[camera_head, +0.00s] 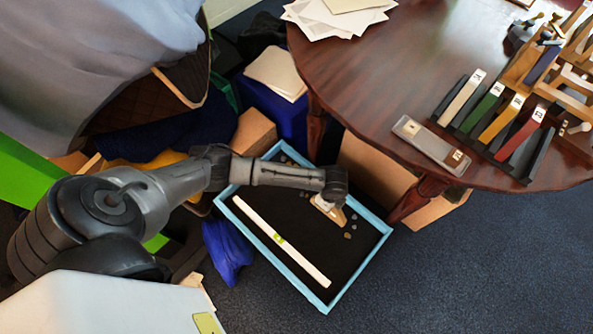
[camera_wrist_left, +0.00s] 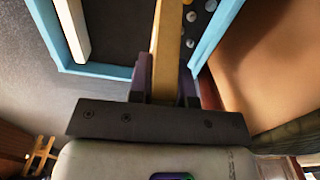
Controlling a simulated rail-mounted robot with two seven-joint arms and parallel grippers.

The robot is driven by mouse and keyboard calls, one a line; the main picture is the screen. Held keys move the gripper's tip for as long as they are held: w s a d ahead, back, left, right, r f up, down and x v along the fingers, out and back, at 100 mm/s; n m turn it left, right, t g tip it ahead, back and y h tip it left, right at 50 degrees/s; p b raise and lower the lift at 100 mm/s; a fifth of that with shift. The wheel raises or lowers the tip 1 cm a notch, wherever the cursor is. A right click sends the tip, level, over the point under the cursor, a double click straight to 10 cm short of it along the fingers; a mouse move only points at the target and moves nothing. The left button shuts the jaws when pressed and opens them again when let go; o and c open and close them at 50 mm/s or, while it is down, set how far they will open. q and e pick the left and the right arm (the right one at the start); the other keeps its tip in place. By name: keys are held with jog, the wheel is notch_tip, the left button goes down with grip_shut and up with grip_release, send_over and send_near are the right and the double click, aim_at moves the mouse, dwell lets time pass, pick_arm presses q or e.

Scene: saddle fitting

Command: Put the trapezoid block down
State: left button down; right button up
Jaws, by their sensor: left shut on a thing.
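My left gripper (camera_head: 328,200) reaches in from the left over the right part of a blue-rimmed tray (camera_head: 356,277) with a dark bed. It is shut on a tan wooden block, the trapezoid block (camera_head: 334,214), which is partly hidden by the gripper. In the left wrist view the block (camera_wrist_left: 167,35) is a long tan piece between the dark fingers (camera_wrist_left: 165,80). I cannot tell whether the block touches the tray bed. My right gripper is not in view.
A white strip (camera_head: 252,227) with a green mark lies along the tray, and small pebbles (camera_head: 348,235) lie on its bed. A round wooden table (camera_head: 400,70) stands to the right with a rack of coloured bars (camera_head: 490,118). A blue bag (camera_head: 227,250) lies left of the tray.

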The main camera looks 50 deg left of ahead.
pick_arm(q)
jog(key=shift+s+a+f, duration=0.15)
jog(key=shift+s+f, duration=0.05)
jog(key=shift+f, duration=0.65)
jog(key=shift+s+d+f+b, duration=0.15)
jog(key=shift+d+f+b, duration=0.15)
jog(key=shift+b, duration=0.05)
jog(key=s+d+f+b, duration=0.1)
jog(key=d+f+b, duration=0.1)
jog(key=d+f, duration=0.1)
jog(key=s+d+f+b, duration=0.2)
jog(key=d+f+b, duration=0.1)
jog(key=f, duration=0.1)
jog(key=s+d+f+b, duration=0.1)
jog(key=d+f+b, duration=0.2)
jog(key=d, duration=0.1)
jog(key=shift+s+f, duration=0.25)
jog(key=shift+f, duration=0.05)
jog(key=shift+r, duration=0.1)
